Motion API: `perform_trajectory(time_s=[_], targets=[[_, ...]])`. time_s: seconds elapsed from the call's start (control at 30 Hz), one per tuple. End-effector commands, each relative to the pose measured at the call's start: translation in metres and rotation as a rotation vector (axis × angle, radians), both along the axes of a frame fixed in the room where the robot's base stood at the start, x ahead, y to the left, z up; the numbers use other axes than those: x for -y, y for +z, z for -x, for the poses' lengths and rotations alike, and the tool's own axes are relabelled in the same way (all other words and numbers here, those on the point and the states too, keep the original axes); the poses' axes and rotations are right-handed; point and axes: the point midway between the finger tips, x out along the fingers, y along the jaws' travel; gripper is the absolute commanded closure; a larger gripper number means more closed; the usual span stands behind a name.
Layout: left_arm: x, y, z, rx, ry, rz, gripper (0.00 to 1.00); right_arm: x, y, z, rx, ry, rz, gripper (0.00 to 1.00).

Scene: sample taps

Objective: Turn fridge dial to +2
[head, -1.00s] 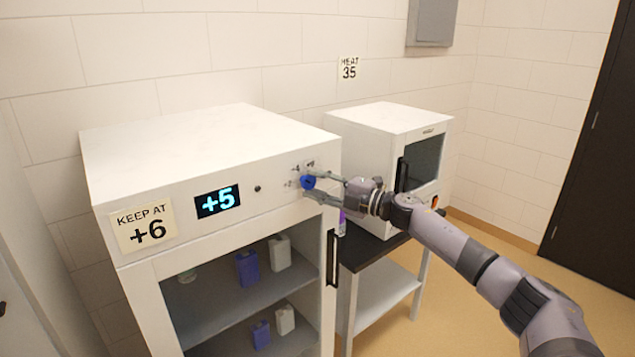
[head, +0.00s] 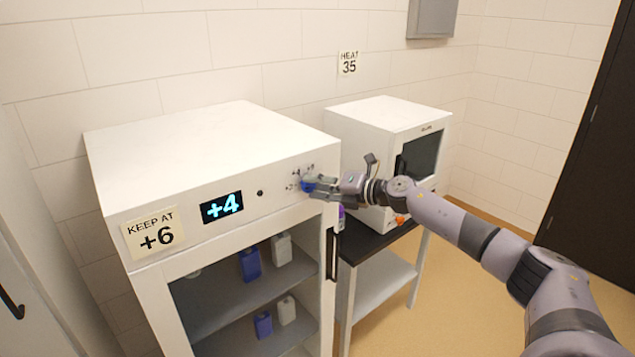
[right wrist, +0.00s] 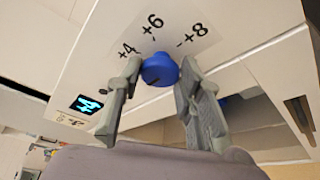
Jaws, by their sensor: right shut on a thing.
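The white fridge (head: 200,140) carries a display (head: 222,207) that reads +4. A blue dial (right wrist: 159,69) sits on its front panel, by printed marks +4, +6 and +8 in the right wrist view. In the head view the dial (head: 307,185) is partly covered by my fingers. My right gripper (head: 314,186) is shut on the dial, with one finger on each side; its fingers also show in the right wrist view (right wrist: 158,88). A label (head: 153,234) on the fridge reads KEEP AT +6. My left gripper is not in view.
Right of the fridge, a white oven-like box (head: 385,135) stands on a dark-topped table (head: 378,243). Blue and white bottles stand on shelves behind the fridge's glass door, which has a dark handle (head: 332,256). A sign (head: 348,63) on the wall reads HEAT 35.

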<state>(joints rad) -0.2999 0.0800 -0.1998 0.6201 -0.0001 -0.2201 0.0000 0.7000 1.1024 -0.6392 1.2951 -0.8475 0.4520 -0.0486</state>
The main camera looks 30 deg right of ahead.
Motion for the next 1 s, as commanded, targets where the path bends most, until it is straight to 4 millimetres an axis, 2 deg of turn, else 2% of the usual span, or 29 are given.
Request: perform_trajectory(time_s=[0.5,0.53,0.8,1.0], targets=[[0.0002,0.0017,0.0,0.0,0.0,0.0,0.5,-0.0017,-0.0043,0.0009,-0.005,0.004,0.02,0.94],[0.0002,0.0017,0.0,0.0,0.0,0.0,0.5,-0.0017,-0.0043,0.0009,-0.006,0.005,0.02,0.65],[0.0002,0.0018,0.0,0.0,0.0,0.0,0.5,-0.001,-0.0022,0.0004,-0.002,0.002,0.018,0.47],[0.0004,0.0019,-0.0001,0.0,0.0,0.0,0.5,-0.0007,-0.0011,0.0002,-0.001,0.001,0.018,0.47]])
